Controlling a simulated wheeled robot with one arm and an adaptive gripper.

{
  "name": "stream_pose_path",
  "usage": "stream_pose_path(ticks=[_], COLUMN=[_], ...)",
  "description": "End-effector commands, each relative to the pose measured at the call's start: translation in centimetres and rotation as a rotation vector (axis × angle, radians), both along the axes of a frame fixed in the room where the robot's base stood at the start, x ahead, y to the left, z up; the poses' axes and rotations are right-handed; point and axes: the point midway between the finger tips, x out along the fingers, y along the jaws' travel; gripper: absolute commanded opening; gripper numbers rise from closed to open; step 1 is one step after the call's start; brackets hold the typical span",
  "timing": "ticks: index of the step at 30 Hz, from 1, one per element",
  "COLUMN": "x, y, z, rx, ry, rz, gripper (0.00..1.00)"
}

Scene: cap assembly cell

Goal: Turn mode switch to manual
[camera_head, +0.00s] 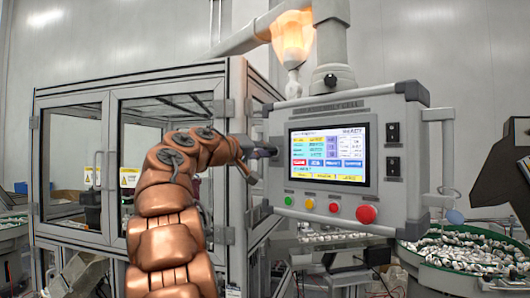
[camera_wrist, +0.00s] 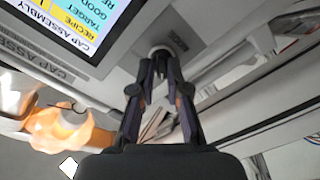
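A grey control panel (camera_head: 290,110) with a lit screen (camera_head: 333,153) hangs at the centre right in the head view. My gripper (camera_head: 268,152) is at the panel's left edge, left of the screen. In the wrist view, the panel appears upside down. A small round pale knob (camera_wrist: 161,51), which may be the mode switch, shows right at the tips of my gripper (camera_wrist: 163,66). A small label (camera_wrist: 178,43) is beside it. A narrow gap shows between the fingers. I cannot tell whether they touch the knob, or how it is set.
A glazed machine enclosure (camera_head: 105,85) stands behind my arm. A lit lamp (camera_head: 293,37) is above. A green bowl (camera_head: 420,262) of small parts is at right.

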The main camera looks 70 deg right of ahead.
Motion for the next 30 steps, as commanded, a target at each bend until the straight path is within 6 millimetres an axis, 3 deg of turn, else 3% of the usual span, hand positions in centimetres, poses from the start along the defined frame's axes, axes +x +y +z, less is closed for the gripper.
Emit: stream_pose_path(ticks=[10, 22, 30], x=[0.0, 0.2, 1.2], y=[0.0, 0.3, 2.7], z=[-0.1, -0.2, -0.2], rx=[0.003, 0.003, 0.004], ry=[-0.001, -0.001, 0.001], rz=[0.0, 0.001, 0.002], gripper=[0.5, 0.5, 0.5])
